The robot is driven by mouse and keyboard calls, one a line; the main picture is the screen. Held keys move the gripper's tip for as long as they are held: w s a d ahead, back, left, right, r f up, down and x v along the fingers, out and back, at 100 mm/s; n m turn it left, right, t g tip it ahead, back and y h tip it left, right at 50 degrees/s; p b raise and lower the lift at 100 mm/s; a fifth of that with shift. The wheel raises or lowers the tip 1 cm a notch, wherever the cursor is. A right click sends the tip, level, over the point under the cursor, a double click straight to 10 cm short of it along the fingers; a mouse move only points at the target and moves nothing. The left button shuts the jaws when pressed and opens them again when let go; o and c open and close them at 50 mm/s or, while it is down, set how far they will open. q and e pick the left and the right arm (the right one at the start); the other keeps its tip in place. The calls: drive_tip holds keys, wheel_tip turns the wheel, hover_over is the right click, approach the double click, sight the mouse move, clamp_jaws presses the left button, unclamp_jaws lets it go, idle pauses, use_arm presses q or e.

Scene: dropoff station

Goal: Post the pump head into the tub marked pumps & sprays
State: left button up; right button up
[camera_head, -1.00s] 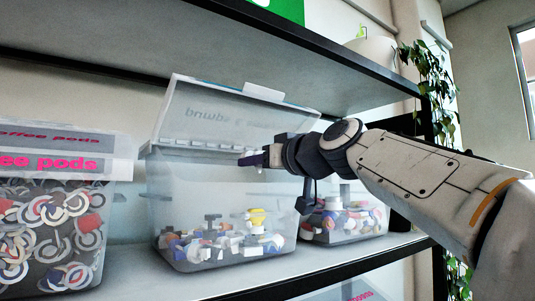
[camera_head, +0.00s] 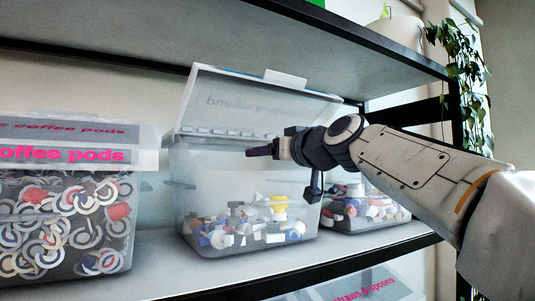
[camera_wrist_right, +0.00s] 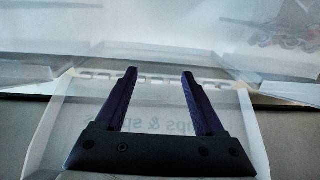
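The clear tub (camera_head: 215,190) stands on the shelf with its lid (camera_head: 235,100) raised. Pump and spray parts lie inside, including a yellow-topped one (camera_head: 278,203); I cannot tell whether one is the task's pump head. My right gripper (camera_head: 258,151) is at the tub's opening, below the raised lid. In the wrist view its two fingers (camera_wrist_right: 158,80) are apart, with nothing visible between them. My left gripper is not in view.
A coffee pods tub (camera_head: 70,200) full of round lids stands left. Another clear tub of parts (camera_head: 365,208) stands right, partly behind my arm. An upper shelf (camera_head: 230,45) hangs close above the lid. A plant (camera_head: 468,80) trails at the right post.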

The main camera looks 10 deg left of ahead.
drive_tip(key=shift+s+d, duration=0.1)
drive_tip(key=b+v, duration=0.6)
drive_tip(key=v, duration=0.4)
drive_tip(key=shift+s, duration=0.1)
idle(0.4)
